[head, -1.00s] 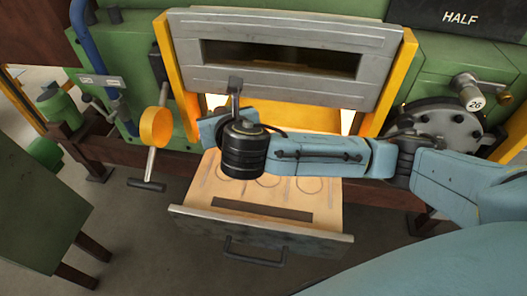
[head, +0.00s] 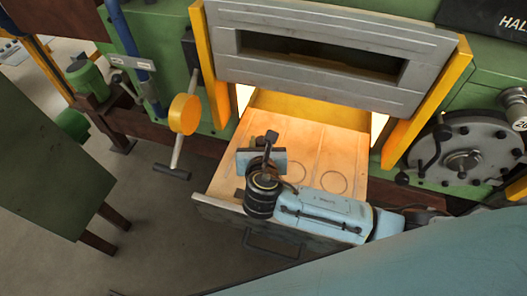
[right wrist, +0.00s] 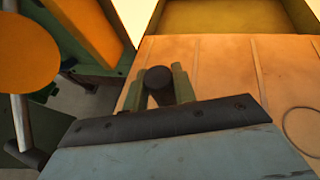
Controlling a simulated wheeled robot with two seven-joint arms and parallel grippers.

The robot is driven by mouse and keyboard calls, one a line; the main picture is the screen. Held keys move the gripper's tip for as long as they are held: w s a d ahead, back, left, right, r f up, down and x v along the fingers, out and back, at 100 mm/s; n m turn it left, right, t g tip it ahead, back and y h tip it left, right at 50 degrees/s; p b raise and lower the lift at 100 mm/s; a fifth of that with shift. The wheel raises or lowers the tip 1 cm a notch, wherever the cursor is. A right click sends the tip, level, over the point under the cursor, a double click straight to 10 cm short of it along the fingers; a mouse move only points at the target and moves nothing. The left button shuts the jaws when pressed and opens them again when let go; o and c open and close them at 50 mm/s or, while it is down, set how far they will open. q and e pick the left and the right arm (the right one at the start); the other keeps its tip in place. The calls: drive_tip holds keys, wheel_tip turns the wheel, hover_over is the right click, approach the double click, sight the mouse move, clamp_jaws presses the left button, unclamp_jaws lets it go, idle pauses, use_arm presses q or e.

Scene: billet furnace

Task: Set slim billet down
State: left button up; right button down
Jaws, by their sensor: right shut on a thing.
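The slim billet (head: 271,136) is a dark, narrow bar with a round end. My right gripper (head: 268,146) is shut on it and holds it over the left part of the pulled-out drawer (head: 345,150). In the right wrist view the billet's dark round end (right wrist: 158,78) shows between the two greenish fingers of the right gripper (right wrist: 160,88). Its lower end is hidden, so I cannot tell whether it touches the drawer floor. The pale drawer floor carries thin lines and drawn circles (head: 334,182). My left gripper is not in view.
The raised grey furnace door (head: 310,75) hangs above the drawer between yellow posts (head: 425,105). A yellow disc on a handle (head: 185,114) stands to the left. A round dark flange (head: 462,155) is at the right. The drawer's right part is bare.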

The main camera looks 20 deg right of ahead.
drive_tip(key=shift+f, duration=1.65)
drive_tip(key=shift+f, duration=0.2)
drive_tip(key=c, duration=1.1)
unclamp_jaws()
drive_tip(key=shift+r, duration=0.15)
drive_tip(key=v, duration=1.2)
drive_tip(key=shift+r, duration=0.1)
